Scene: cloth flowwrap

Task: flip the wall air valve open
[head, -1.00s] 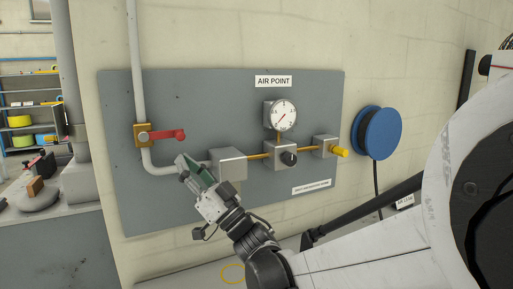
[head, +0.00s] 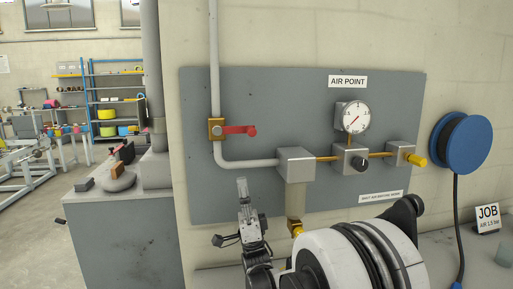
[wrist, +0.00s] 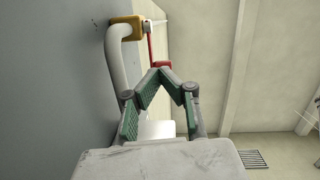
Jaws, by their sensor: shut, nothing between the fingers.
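The air valve has a brass body (head: 216,129) on a grey vertical pipe, at the left of the wall panel. Its red lever (head: 238,130) points sideways to the right, across the pipe. In the wrist view the brass body (wrist: 127,30) is at top left, and the red lever (wrist: 163,65) shows just beyond my fingertips. My gripper (head: 241,181) is below the lever, pointing up, with a gap between them in the head view. In the wrist view its green-padded fingers (wrist: 153,74) meet at the tips, shut and empty. Whether they touch the lever cannot be told.
The grey panel (head: 300,90) also carries a pressure gauge (head: 353,117), a grey box (head: 296,164) right of my gripper, and a yellow-ended outlet (head: 405,155). The pipe's horizontal run (head: 248,163) lies between gripper and lever height. A blue hose reel (head: 462,143) hangs at right.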

